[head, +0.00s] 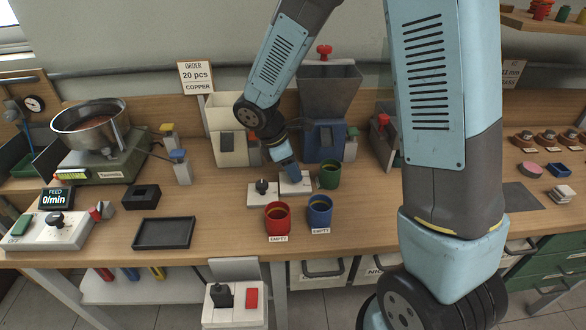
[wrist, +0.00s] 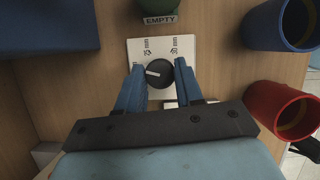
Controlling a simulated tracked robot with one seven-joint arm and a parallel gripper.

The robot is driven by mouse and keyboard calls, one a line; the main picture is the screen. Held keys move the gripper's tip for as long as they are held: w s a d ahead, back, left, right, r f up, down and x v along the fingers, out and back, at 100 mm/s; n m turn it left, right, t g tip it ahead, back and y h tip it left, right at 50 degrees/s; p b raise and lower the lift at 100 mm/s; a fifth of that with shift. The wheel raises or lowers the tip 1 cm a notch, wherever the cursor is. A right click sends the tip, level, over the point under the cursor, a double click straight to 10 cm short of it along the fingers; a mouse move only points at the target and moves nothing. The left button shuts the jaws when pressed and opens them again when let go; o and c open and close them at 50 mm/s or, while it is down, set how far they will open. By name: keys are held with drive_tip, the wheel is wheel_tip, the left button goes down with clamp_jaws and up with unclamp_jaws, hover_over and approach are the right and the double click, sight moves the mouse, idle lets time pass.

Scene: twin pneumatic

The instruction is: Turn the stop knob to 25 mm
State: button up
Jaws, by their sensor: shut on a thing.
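The stop knob (wrist: 160,74) is round and black with a white pointer line, on a white plate (wrist: 165,47) with sideways "mm" labels. The left label is hard to read, perhaps 25 mm; the right one is unclear. The pointer points left in the wrist view, below the left label. My gripper (wrist: 159,68) has its two blue fingers on either side of the knob and is shut on it. In the head view my gripper (head: 291,178) comes down over the plate (head: 304,186) and hides the knob.
A second white plate (head: 256,200) with a black knob lies just left. A green cup (head: 329,176), red cup (head: 277,219) and blue cup (head: 319,212) stand close by. Hoppers (head: 330,92) stand behind. A black tray (head: 164,233) lies at left.

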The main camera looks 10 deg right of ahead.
drive_tip(key=m+g, duration=0.1)
drive_tip(key=m, duration=0.3)
drive_tip(key=shift+w+m+g, duration=0.2)
drive_tip(key=shift+m+g, duration=0.1)
drive_tip(key=shift+g, duration=0.1)
drive_tip(key=shift+w+m+g+y, duration=0.1)
drive_tip(key=shift+m+g+y, duration=0.55)
drive_tip(key=shift+m, duration=1.25)
drive_tip(key=o, duration=1)
drive_tip(key=v, duration=1.3)
drive_tip(key=shift+w+a+r, duration=0.15)
drive_tip(key=shift+r, duration=0.15)
